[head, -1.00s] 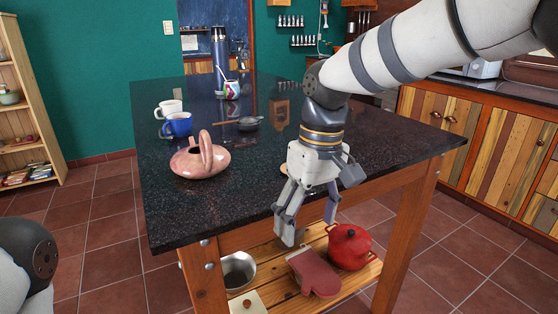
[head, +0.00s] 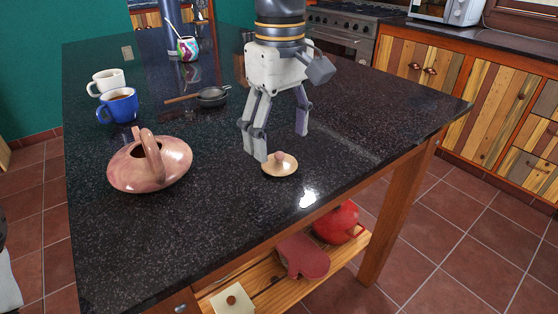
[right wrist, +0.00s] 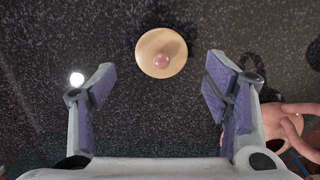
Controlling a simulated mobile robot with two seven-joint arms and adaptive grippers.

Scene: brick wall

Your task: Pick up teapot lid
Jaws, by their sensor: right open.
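The teapot lid (head: 280,165) is a pale tan disc with a pinkish knob. It lies flat on the dark speckled countertop, and also shows in the right wrist view (right wrist: 161,53). The pink teapot (head: 150,166) with an arched handle stands uncovered to its left; part of it shows at the right edge of the right wrist view (right wrist: 290,125). My right gripper (head: 281,145) is open and empty, pointing down above the counter close behind the lid. In the right wrist view the lid appears ahead, between the lines of the two fingers (right wrist: 160,85). My left gripper is not visible.
A blue mug (head: 118,106), a white mug (head: 106,82), a small black pan (head: 211,97) and a patterned cup (head: 188,48) stand farther back. The counter's right part is clear. A red pot (head: 337,222) and mitt (head: 303,257) lie on the shelf below.

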